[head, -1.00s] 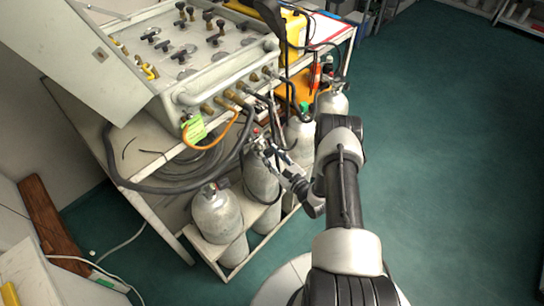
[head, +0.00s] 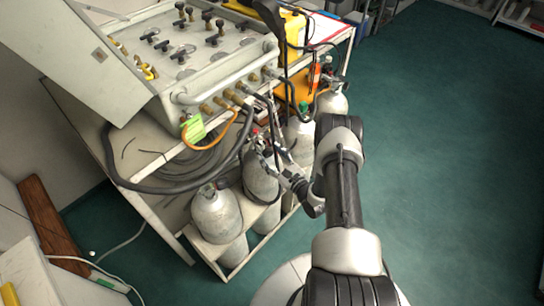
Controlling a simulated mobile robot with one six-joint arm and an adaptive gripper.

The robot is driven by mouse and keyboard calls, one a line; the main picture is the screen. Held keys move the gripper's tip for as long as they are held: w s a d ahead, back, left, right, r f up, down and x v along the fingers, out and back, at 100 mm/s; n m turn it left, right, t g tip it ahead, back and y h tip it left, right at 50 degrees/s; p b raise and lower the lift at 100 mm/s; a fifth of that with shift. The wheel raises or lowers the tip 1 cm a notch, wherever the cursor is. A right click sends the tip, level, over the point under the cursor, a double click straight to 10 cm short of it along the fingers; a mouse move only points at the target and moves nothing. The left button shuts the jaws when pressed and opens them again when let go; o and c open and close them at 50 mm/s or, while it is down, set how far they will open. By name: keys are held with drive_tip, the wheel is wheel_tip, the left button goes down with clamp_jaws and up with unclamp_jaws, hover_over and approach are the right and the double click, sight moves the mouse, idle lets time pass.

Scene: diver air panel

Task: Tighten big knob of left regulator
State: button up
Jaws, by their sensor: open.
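A grey gas cylinder (head: 261,184) stands in the rack under the panel. At its top is a regulator with a small red part (head: 256,131); the big knob cannot be made out clearly. My gripper (head: 268,151) is open at the top of this cylinder, with its fingers pointing up and left toward the regulator. The fingers overlap the regulator in the picture, so I cannot tell whether they touch it. A second cylinder with a green top (head: 303,108) stands farther back.
The air panel (head: 190,55) with several black knobs sits on a white cart above. Black hoses and an orange hose (head: 228,132) hang near my gripper. Another grey cylinder (head: 216,213) stands at front left. The green floor (head: 455,150) at right is clear.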

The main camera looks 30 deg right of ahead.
drive_tip(key=s+d, duration=0.1)
drive_tip(key=s, duration=1.1)
drive_tip(key=shift+d, duration=0.35)
drive_tip(key=shift+r, duration=0.1)
drive_tip(key=w+d+r+n+g+h, duration=0.1)
drive_tip(key=w+r+n+g+h, duration=0.15)
drive_tip(key=w+r+n, duration=0.5)
drive_tip(key=w+d+r+n+g+h, duration=0.15)
drive_tip(key=w+r+n+g, duration=0.25)
drive_tip(key=r+n, duration=0.5)
drive_tip(key=s+a+r+n+g+h, duration=0.1)
drive_tip(key=s+a+r+n, duration=0.15)
drive_tip(key=r, duration=0.45)
drive_tip(key=s+a+r+n+g, duration=0.1)
drive_tip(key=s+a+r+n, duration=0.15)
drive_tip(key=r, duration=0.45)
drive_tip(key=s+a+r+n+g+y, duration=0.1)
drive_tip(key=s+a+n, duration=0.4)
drive_tip(key=s, duration=0.8)
drive_tip(key=s+a+r+n+g+y, duration=0.1)
drive_tip(key=s+a+r+n+g, duration=0.2)
drive_tip(key=s+a, duration=0.8)
drive_tip(key=s+r+n, duration=0.2)
drive_tip(key=s+r, duration=0.1)
drive_tip(key=shift+r+y, duration=0.2)
drive_tip(key=shift+y, duration=0.1)
